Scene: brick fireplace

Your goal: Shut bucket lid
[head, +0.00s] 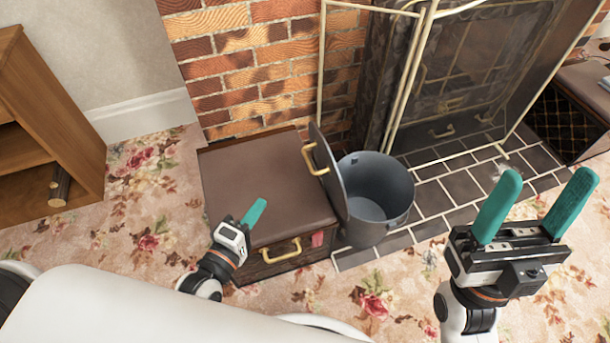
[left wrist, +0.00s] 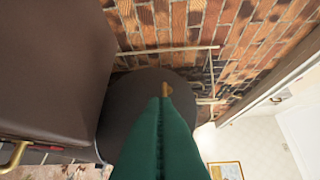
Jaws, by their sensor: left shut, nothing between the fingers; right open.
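The grey metal bucket (head: 382,205) stands on the dark tiled hearth in the head view. Its round lid (head: 329,172) is open, standing nearly upright at the bucket's left rim. A brass handle (head: 315,158) is on the lid's left face. My left gripper (head: 259,207) is shut and empty, above the brown box, left of the lid and apart from it. In the left wrist view its green fingers (left wrist: 165,105) point towards the lid (left wrist: 125,92) and hide part of it; the handle (left wrist: 168,90) shows just past the tips. My right gripper (head: 540,190) is open, right of the bucket.
A brown leather-topped box (head: 260,180) with brass handles stands directly left of the bucket. A fireplace screen with cream-coloured bars (head: 402,80) stands behind the bucket. A wooden shelf (head: 50,120) is at far left. Floral carpet (head: 375,290) lies clear in front.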

